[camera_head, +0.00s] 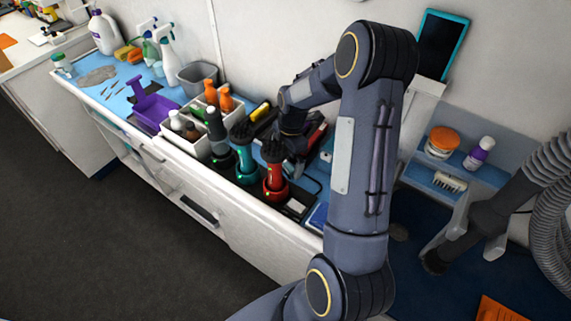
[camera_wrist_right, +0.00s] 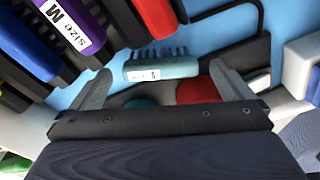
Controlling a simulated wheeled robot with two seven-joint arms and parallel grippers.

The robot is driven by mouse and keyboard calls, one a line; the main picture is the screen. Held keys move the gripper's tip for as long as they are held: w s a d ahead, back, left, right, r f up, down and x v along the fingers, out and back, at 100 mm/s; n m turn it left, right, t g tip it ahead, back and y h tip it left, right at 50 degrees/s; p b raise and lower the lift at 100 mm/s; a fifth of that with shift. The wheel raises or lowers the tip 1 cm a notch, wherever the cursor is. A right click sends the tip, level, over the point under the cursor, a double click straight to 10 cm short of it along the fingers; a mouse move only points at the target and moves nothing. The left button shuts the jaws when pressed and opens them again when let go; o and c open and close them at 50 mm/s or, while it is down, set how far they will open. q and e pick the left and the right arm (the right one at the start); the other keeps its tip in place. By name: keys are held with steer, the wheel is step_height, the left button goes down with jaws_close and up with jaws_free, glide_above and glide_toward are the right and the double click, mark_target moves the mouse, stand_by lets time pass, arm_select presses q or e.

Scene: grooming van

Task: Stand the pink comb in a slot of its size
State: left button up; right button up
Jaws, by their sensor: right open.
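I cannot make out a pink comb in either view. In the right wrist view my right gripper (camera_wrist_right: 160,70) is open, its two fingers spread wide. A short teal comb piece (camera_wrist_right: 165,69) with a white label and teeth lies between and just beyond the fingertips, not gripped. A purple piece labelled "size M" (camera_wrist_right: 76,25) and a blue piece (camera_wrist_right: 28,48) sit in dark holders at the upper left. In the head view my right gripper reaches down to the counter, its fingers mostly hidden. My left gripper is not in view.
On the counter (camera_head: 118,98) stand green (camera_head: 243,152) and red (camera_head: 274,178) handled tools, a white bottle caddy (camera_head: 178,140), a purple tray (camera_head: 152,105) and a grey bin (camera_head: 197,77). A blue shelf (camera_head: 487,174) holds an orange-lidded jar (camera_head: 441,141) and a brush (camera_head: 450,181).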

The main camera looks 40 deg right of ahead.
steer(key=shift+f, duration=0.45)
steer(key=c, duration=1.1)
steer(key=shift+r, duration=0.1)
